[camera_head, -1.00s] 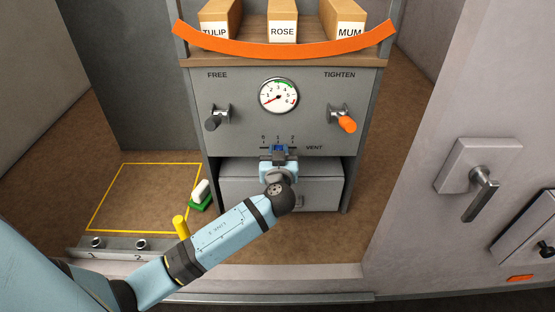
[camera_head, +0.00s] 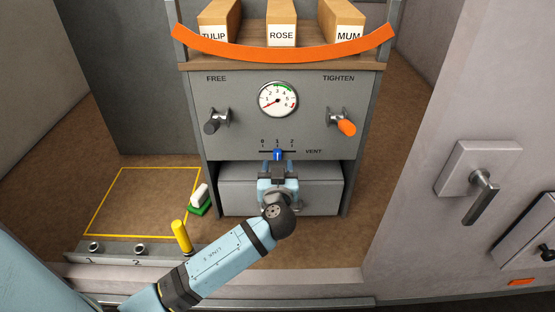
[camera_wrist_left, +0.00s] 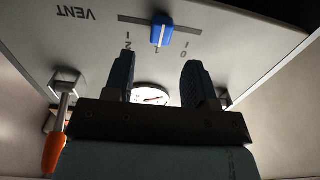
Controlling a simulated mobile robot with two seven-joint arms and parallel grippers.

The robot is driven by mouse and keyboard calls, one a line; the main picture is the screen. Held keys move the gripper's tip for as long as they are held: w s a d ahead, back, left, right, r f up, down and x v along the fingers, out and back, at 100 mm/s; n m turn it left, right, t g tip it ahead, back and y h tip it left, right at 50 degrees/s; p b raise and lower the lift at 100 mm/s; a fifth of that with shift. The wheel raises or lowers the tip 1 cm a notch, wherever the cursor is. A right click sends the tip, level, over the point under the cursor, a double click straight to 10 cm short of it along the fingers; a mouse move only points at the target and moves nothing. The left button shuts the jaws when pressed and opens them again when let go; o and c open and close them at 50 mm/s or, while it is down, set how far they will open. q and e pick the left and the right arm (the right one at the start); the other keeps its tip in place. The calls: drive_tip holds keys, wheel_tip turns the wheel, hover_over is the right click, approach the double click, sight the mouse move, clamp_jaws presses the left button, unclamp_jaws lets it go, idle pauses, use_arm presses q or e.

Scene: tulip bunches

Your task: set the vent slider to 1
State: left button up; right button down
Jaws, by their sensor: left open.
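The blue vent slider knob (camera_head: 277,155) sits on its dark track on the grey panel, directly under the 1 mark, between 0 and 2. The knob also shows in the left wrist view (camera_wrist_left: 161,29), beyond my fingertips. My left gripper (camera_head: 277,167) is just below and in front of the knob, apart from it. In the left wrist view its two dark fingers (camera_wrist_left: 158,68) are spread with nothing between them. My right gripper is not in view.
A round gauge (camera_head: 278,99) is above the slider, with a dark lever (camera_head: 213,122) at left and an orange-tipped lever (camera_head: 342,122) at right. A grey drawer (camera_head: 320,190) is behind my wrist. A yellow post (camera_head: 181,236) stands near my forearm.

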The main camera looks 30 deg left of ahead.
use_arm(q)
drive_tip(key=b+v, duration=0.1)
drive_tip(key=v, duration=0.8)
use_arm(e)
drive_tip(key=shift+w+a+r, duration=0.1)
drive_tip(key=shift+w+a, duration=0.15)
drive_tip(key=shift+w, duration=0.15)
use_arm(q)
drive_tip(key=shift+s, duration=0.1)
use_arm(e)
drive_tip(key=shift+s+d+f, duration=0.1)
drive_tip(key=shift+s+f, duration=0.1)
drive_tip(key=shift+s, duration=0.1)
